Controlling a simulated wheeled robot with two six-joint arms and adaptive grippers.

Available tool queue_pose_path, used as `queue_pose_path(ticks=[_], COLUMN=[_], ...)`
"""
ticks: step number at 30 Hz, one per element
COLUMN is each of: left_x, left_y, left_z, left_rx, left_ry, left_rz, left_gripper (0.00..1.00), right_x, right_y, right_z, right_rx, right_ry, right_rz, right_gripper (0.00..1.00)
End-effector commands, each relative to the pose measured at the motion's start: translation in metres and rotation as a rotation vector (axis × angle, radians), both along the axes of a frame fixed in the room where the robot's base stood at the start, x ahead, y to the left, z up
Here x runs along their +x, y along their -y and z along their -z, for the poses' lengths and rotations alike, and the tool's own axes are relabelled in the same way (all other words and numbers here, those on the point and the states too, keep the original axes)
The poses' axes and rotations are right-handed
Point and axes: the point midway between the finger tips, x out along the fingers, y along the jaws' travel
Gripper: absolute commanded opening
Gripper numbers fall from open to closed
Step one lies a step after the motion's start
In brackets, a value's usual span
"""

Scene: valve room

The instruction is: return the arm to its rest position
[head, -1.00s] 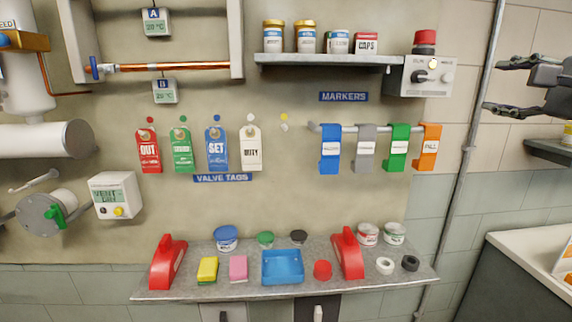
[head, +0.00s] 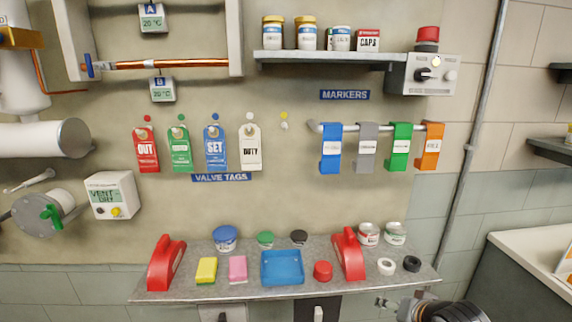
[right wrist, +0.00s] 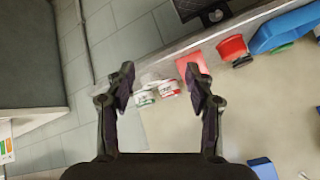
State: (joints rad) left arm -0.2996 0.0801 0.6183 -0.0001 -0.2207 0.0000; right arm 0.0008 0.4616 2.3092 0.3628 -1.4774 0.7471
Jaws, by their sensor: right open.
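My right arm (head: 445,310) shows at the bottom edge of the head view, below the shelf's right end and in front of the wall. Its gripper cannot be made out clearly there. In the right wrist view my right gripper (right wrist: 161,78) is open, with its two fingers spread and nothing between them. The shelf with cans and a red holder lies beyond the fingertips in that view. My left gripper is in neither view.
The lower shelf (head: 215,292) holds a blue tray (head: 282,282), sponges, tape rolls and cans. A white-topped counter (head: 530,250) stands at the right. Valve tags and marker strips hang on the wall. A vertical pipe (head: 477,130) runs left of the counter.

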Motion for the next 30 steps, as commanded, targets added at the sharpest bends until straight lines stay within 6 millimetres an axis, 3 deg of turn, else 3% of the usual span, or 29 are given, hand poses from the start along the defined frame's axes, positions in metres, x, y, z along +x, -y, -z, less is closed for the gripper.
queue_pose_path(ticks=[1,6,15,23,26,30], left_x=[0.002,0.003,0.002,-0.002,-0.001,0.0], left_y=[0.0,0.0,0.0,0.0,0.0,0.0], left_z=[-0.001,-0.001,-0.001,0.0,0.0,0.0], left_rx=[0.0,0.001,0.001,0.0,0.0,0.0], left_ry=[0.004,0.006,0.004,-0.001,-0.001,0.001], left_rz=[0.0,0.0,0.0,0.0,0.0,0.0], left_gripper=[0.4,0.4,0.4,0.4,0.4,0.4], right_x=[-0.023,-0.091,-0.199,-0.182,-0.184,-0.202], right_y=[-0.006,-0.014,-0.015,-0.004,0.001,0.009], right_z=[0.028,0.09,0.148,0.247,0.293,0.371], right_rx=[-0.045,-0.203,-0.371,-0.365,-0.359,-0.348], right_ry=[-0.058,-0.214,-0.456,-0.494,-0.511,-0.544], right_rz=[-0.045,-0.192,-0.407,-0.405,-0.403,-0.4], right_gripper=[0.54,0.54,0.54,0.54,0.54,0.54])
